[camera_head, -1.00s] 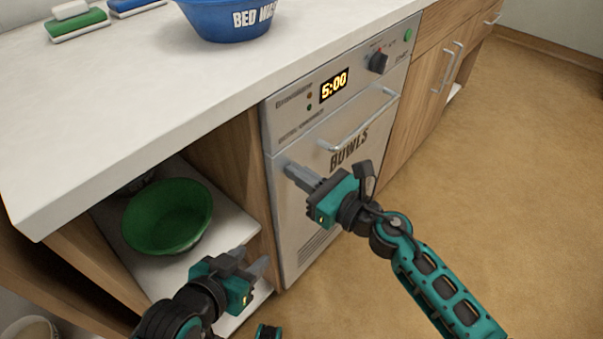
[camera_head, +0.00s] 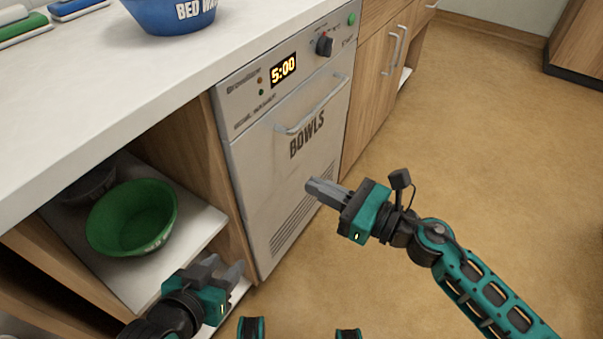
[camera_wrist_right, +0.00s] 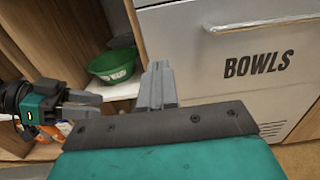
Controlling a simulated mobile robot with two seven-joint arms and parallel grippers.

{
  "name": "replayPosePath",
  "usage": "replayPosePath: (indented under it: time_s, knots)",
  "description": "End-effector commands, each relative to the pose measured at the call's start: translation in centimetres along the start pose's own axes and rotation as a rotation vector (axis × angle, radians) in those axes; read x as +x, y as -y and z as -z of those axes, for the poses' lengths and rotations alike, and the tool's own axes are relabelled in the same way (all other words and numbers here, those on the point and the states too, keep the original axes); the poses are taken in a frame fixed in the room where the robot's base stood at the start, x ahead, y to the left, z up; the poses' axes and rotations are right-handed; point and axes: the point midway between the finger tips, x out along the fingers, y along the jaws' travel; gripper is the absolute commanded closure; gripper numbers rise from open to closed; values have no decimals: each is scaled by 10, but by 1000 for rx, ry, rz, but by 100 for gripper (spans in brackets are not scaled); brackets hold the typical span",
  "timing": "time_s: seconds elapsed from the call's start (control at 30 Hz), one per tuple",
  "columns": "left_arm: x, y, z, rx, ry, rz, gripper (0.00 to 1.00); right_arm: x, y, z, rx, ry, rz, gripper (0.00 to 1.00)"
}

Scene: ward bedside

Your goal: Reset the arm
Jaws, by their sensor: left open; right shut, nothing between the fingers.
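My right gripper (camera_head: 312,187) is shut and empty, in front of the lower door of the bowl washer (camera_head: 285,165) in the head view. In the right wrist view its fingers (camera_wrist_right: 157,85) are together, with the BOWLS door to their right. My left gripper (camera_head: 225,270) is open and empty, low at the left, in front of the open shelf (camera_head: 195,235). It also shows at the left of the right wrist view (camera_wrist_right: 80,104). The washer door is closed, and its display reads 5:00.
A green bowl (camera_head: 130,225) stands on the open shelf, with a grey bowl (camera_head: 88,185) behind it. A blue basin (camera_head: 165,15) stands on the white worktop (camera_head: 80,110). The floor (camera_head: 460,130) to the right is clear.

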Motion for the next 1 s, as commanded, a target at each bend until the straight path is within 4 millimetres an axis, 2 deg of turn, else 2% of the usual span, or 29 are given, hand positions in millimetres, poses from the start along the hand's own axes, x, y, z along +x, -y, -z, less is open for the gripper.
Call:
replayPosePath:
  time_s: [0.27, 0.37, 0.47, 0.57, 0.63, 0.77, 0.9, 0.97, 1.0]
  knots:
    - [0, 1, 0, 0, 0, 2, 57, -5, 0, 0, 10, 3, 2, 100]
    - [0, 1, 0, 0, 0, 3, 57, -6, 1, -4, 125, 34, 42, 100]
    - [0, 2, 0, 0, 0, 3, 57, -12, 7, -12, 422, 114, 138, 100]
    - [0, 2, 0, 0, 1, 3, 57, -28, 19, -12, 876, 240, 277, 100]
    - [0, 2, 0, 1, 1, 3, 57, -44, 26, -4, 1232, 344, 376, 100]
    - [0, 2, 0, 1, 1, 4, 57, -76, 29, 26, 1872, 553, 548, 100]
    - [0, 2, 0, 1, 1, 3, 57, -107, 11, 64, 2484, 794, 713, 100]
    - [0, 2, -1, 1, 1, 3, 57, -118, -4, 79, 2719, 901, 784, 100]
    - [0, 2, -1, 1, 2, 3, 57, -125, -14, 88, -2866, -977, -832, 100]
